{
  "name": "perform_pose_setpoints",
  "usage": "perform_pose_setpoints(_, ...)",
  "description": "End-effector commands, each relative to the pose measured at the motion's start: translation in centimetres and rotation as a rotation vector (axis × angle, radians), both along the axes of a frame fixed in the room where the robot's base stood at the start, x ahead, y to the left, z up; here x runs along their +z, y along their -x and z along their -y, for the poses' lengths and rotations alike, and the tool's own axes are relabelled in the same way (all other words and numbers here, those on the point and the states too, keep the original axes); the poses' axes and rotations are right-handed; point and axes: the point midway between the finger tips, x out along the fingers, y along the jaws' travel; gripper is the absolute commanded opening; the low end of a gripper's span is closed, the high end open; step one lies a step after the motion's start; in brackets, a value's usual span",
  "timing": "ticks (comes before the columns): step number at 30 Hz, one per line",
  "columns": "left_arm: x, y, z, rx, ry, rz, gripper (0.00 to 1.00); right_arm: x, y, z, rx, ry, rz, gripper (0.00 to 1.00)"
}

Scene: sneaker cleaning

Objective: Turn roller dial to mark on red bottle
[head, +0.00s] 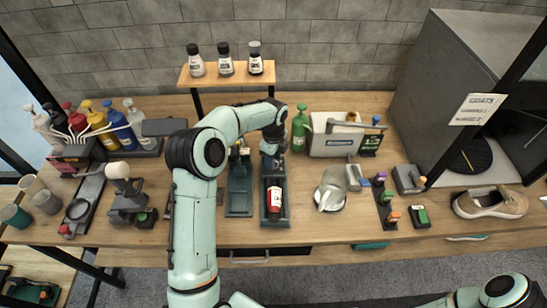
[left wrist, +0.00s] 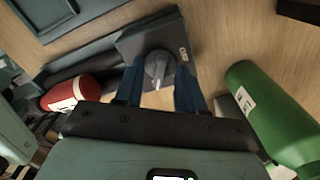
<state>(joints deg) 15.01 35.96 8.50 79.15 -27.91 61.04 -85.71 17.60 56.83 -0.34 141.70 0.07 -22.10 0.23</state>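The red bottle (head: 274,197) with a white label lies in the dark roller tray (head: 275,219) near the middle of the table. It also shows at the left of the left wrist view (left wrist: 70,93). The grey roller dial (left wrist: 158,69) sits on a dark plate with a small light label at the tray's far end. My left gripper (left wrist: 160,92) is open, with its blue fingers on either side of the dial and visible gaps between. In the head view, my left gripper (head: 271,150) covers the dial. My right gripper is out of view.
A green bottle (head: 299,128) stands close to the right of my left gripper and shows large in the left wrist view (left wrist: 272,116). A green tray (head: 239,205) lies left of the roller. A raised shelf (head: 226,78) with small bottles stands behind. A sneaker (head: 490,204) is far right.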

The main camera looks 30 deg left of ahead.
Motion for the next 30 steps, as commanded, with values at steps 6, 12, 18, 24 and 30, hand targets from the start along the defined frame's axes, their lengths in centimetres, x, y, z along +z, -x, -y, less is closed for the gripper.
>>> perform_pose_setpoints(6, 0.0, 0.0, 0.0, 0.001, 0.000, 0.000, 0.38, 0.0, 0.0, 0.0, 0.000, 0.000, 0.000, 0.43)
perform_pose_setpoints(12, 1.5, -0.1, 0.0, 0.002, 0.000, 0.004, 0.38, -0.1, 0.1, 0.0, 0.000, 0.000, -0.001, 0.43)
perform_pose_setpoints(18, 5.7, -0.1, 0.0, 0.001, -0.001, 0.006, 0.38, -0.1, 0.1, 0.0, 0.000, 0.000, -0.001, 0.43)
perform_pose_setpoints(24, 10.1, -0.1, 0.0, 0.001, 0.000, 0.004, 0.38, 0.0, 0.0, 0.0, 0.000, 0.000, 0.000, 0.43)
perform_pose_setpoints(30, 12.7, -0.1, 0.0, 0.000, 0.000, 0.003, 0.38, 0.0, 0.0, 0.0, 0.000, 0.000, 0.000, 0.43)
